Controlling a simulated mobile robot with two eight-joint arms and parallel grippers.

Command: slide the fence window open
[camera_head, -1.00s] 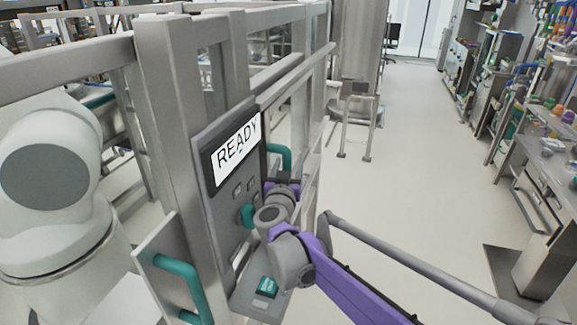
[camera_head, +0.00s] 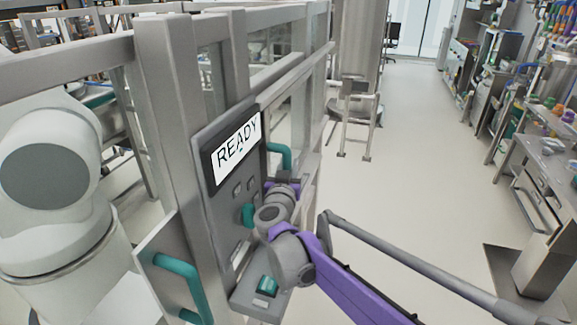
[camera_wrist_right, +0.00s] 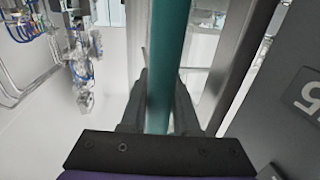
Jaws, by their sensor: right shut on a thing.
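The fence (camera_head: 165,120) is a grey metal frame on the left of the head view. Its window has a teal handle (camera_head: 282,152), partly hidden beside the grey panel. In the right wrist view the teal handle bar (camera_wrist_right: 168,50) runs between the two dark fingers of my right gripper (camera_wrist_right: 160,100), which is shut on it. In the head view my purple and grey right arm reaches to the panel, and its fingers are hidden there. My left gripper is in neither current view.
A grey panel with a READY screen (camera_head: 237,146) stands close to my right arm. Another teal handle (camera_head: 185,283) is on a plate at lower left. A white robot arm (camera_head: 50,180) stands left of the fence. Open floor (camera_head: 430,180) lies to the right, before cluttered benches.

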